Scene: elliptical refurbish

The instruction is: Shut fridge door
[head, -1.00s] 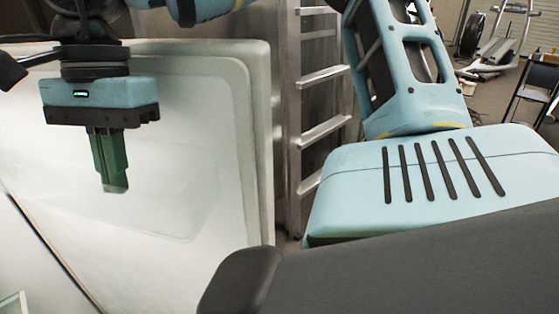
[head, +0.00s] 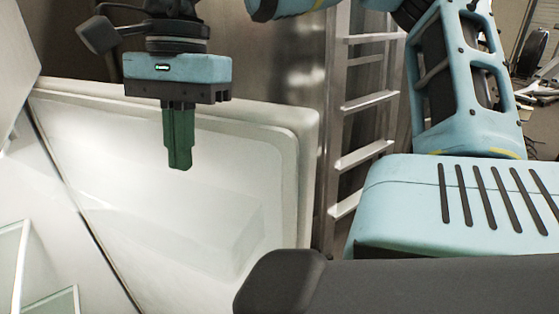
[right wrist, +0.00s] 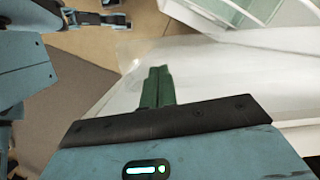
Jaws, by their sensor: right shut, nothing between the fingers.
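The fridge door (head: 290,165) stands open in the head view, its white inner panel facing me. In the head view my right gripper (head: 180,165) hangs in front of the upper part of this panel, with its green fingers together and pointing down. I cannot tell whether the fingertips touch the door. In the right wrist view the green fingers of my right gripper (right wrist: 157,72) are closed, with nothing between them, and a white surface lies beyond. The fridge interior (head: 40,250) shows at the lower left with glass-like shelves. My left gripper is not in view.
A metal ladder (head: 360,110) stands just right of the door. Behind the door is a metallic panel (head: 270,50). Gym-like equipment (head: 540,55) is at the far upper right. In the right wrist view, brown floor (right wrist: 100,40) shows at the upper left.

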